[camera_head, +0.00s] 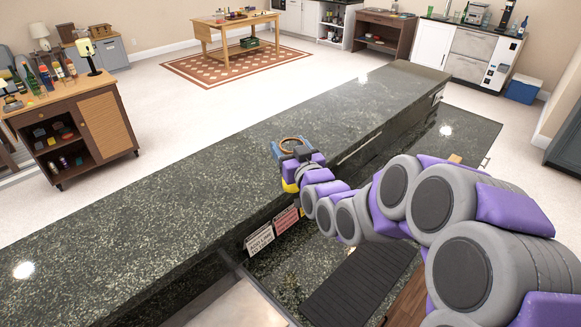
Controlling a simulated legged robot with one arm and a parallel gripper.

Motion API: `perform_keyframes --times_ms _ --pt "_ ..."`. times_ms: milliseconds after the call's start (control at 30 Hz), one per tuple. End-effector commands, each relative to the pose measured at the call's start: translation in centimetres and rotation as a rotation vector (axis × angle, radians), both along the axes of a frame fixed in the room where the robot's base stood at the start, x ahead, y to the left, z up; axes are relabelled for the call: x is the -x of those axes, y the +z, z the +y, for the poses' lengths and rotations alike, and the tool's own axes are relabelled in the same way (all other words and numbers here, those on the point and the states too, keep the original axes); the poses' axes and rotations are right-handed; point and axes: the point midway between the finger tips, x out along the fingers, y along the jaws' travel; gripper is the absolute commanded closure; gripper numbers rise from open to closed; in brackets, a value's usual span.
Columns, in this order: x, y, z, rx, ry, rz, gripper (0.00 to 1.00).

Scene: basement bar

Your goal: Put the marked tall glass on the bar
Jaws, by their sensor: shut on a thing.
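The bar (190,200) is a long dark speckled stone counter running diagonally across the middle of the view. My arm reaches in from the right, and my gripper (285,153) is over the bar top near its right-hand edge. My gripper is shut on what looks like the tall glass (291,140); only a brownish round rim shows between the fingers. The glass body and any mark on it are hidden or too small to tell. I cannot tell whether its base touches the bar.
The bar top around my gripper is clear. Below its right side is a lower counter (440,150) with a dark ribbed mat (362,287). Two small signs (259,239) (286,219) stand by the bar's side. A bottle cart (75,130) stands at left.

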Motion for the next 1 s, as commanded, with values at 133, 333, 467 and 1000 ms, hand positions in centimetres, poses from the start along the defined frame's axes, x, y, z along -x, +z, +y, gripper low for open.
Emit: perform_keyframes --times_ms 133,333,467,1000 --pt "-0.2 -0.2 0.0 -0.004 0.011 -0.004 0.99" --pt "-3.5 -0.7 0.9 -0.002 0.012 -0.005 0.99" --pt "-5.7 -0.9 1.4 -0.001 0.011 -0.005 0.99" --pt "-13.9 -1.6 2.1 -0.002 0.011 -0.003 0.99"
